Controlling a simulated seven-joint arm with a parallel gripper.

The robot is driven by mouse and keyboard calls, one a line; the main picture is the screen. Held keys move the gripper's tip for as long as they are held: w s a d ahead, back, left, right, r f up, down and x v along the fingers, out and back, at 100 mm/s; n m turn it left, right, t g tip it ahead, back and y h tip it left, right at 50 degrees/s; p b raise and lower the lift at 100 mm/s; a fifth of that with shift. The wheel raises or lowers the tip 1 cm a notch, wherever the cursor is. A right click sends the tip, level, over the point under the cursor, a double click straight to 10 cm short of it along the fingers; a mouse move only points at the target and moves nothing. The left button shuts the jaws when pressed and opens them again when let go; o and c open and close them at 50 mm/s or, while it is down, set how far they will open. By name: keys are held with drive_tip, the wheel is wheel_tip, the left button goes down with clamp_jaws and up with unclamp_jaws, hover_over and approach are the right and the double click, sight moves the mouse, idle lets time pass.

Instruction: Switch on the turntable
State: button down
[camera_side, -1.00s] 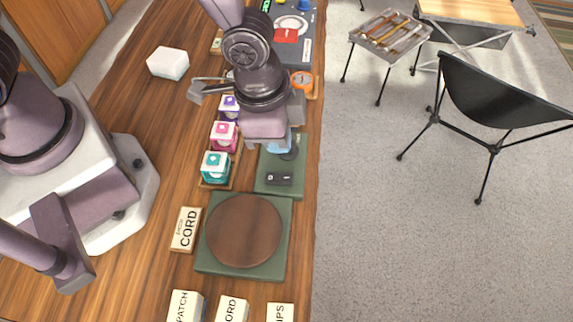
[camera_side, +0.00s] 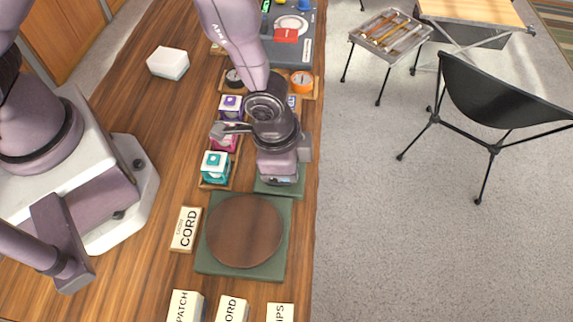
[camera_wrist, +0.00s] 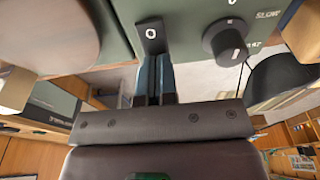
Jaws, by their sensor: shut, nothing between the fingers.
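The turntable, a dark brown disc on a green square base (camera_side: 212,262), sits near the table's right edge. Its disc fills the upper left of the wrist view (camera_wrist: 45,35). The green control panel adjoins it, mostly hidden by my gripper in the side view (camera_side: 280,183). In the wrist view a black rocker switch (camera_wrist: 151,34) with a white O mark shows on the panel, beside a round black knob (camera_wrist: 228,42). My gripper (camera_wrist: 154,62) is shut and empty, with its blue-grey fingertips right at the switch's near end. I cannot tell whether they touch it.
Teal (camera_side: 215,165), pink and purple boxes stand left of the panel. A CORD block (camera_side: 186,229) lies left of the turntable, and several labelled blocks lie in front. A white block (camera_side: 168,63) lies farther back.

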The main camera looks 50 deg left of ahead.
drive_tip(key=shift+w+d+f+g+y, duration=0.1)
drive_tip(key=shift+w+f+g+y, duration=0.05)
drive_tip(key=shift+f+g+y, duration=0.2)
drive_tip(key=shift+s+a+r, duration=0.2)
drive_tip(key=shift+s+a, duration=0.45)
drive_tip(key=shift+r, duration=0.3)
wheel_tip(320, 180, up, 14)
drive_tip(key=shift+s+a+f, duration=0.25)
drive_tip(key=shift+s+a, duration=0.15)
drive_tip(key=shift+d, duration=0.1)
drive_tip(key=shift+d+r, duration=0.1)
drive_tip(key=shift+d, duration=0.05)
